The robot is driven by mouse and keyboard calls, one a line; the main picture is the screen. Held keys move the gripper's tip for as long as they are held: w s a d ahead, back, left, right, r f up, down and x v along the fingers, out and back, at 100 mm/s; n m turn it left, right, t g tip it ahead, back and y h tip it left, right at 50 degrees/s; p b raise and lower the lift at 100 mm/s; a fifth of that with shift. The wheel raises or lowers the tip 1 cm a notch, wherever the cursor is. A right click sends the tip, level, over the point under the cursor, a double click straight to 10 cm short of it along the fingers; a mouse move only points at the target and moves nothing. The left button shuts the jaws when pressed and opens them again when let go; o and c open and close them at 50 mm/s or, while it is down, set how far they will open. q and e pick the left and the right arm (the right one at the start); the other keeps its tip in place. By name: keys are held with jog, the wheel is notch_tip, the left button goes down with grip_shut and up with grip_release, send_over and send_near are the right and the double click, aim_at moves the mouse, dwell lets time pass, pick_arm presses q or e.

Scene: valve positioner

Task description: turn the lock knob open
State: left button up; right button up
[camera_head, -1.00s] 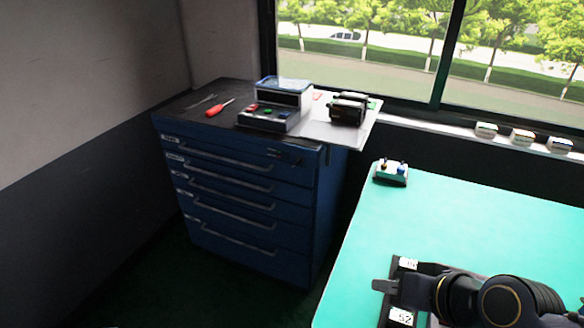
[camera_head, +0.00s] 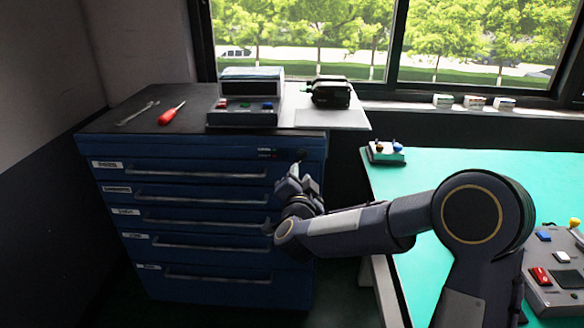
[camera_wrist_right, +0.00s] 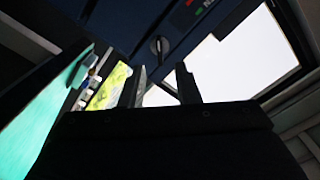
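The lock knob (camera_wrist_right: 159,45) shows in the right wrist view as a small dark round knob with a pale bar, on the blue drawer cabinet's front. In the head view, the knob (camera_head: 300,155) is a small dark shape at the cabinet's upper right, just above my right gripper (camera_head: 297,180). In the wrist view, the two fingers of my right gripper (camera_wrist_right: 161,72) are apart with nothing between them. The knob lies beyond the fingertips, roughly centred on the gap, with no contact visible. My left gripper is not in view.
The blue cabinet (camera_head: 215,268) has several drawers with bar handles. On its top are a red screwdriver (camera_head: 172,114), a control box (camera_head: 246,95) and a black device (camera_head: 331,91). A green-topped table (camera_head: 400,185) stands at the right, under my right arm.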

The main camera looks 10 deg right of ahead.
aim_at(302, 160)
jog(key=x, duration=0.7)
jog(key=shift+w+d, duration=0.15)
jog(key=shift+d, duration=0.05)
grip_shut()
